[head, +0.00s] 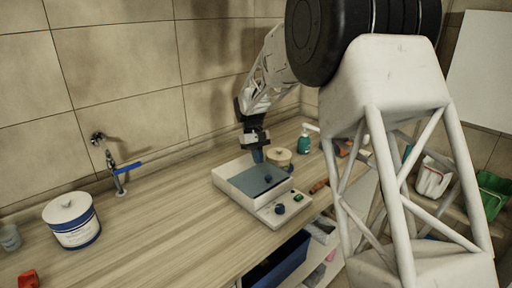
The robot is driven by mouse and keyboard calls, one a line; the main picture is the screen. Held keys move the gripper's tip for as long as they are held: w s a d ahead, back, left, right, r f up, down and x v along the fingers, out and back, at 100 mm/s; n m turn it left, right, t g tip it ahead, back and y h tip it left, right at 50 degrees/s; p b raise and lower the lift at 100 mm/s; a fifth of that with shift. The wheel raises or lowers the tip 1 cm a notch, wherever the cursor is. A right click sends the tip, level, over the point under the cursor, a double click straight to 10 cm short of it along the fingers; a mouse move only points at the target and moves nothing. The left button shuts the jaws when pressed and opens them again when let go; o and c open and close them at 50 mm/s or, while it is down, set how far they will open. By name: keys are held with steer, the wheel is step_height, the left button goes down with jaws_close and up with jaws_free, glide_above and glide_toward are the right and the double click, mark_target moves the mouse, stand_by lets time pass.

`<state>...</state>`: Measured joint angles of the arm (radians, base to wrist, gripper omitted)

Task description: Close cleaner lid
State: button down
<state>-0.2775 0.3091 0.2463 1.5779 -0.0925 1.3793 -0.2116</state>
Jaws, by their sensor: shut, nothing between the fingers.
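The cleaner (277,213) is a low white box with dark round knobs and a green button on its sloped front panel. It stands on the wooden counter in the middle of the head view. Its grey lid (254,183), with a small dark knob, appears to lie flat or nearly flat over the box; a small gap cannot be ruled out. My gripper (258,157) points down just above the back edge of the lid. Its fingers are shut and hold nothing. Whether the fingertips touch the lid cannot be told.
A round cream pot (279,157) stands close behind the cleaner, beside my gripper. A teal pump bottle (304,143) is farther back. A white lidded tub (73,222) and a blue-handled tap (119,170) are at left. The counter (165,225) between tub and cleaner is clear.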

steer(key=shift+s+d+f, duration=0.35)
steer(key=shift+s, duration=0.2)
steer(key=shift+s+d+f, duration=0.3)
steer(key=shift+s+f, duration=0.05)
steer(key=shift+s, duration=0.2)
steer(key=shift+s+d, duration=0.5)
steer(key=shift+s, duration=0.4)
steer(key=shift+s+d, duration=0.8)
steer(key=shift+w+a+f, duration=0.1)
steer(key=shift+w, duration=0.05)
steer(key=shift+w+a, duration=0.25)
steer(key=shift+w, duration=0.2)
steer(key=shift+w+a+r, duration=0.1)
steer(key=shift+w+a, duration=0.3)
steer(key=shift+w, duration=0.25)
steer(key=shift+w+a+r, duration=0.1)
steer(key=shift+w+a, duration=0.25)
steer(key=shift+w, duration=0.25)
steer(key=v, duration=0.9)
steer(key=shift+r, duration=0.4)
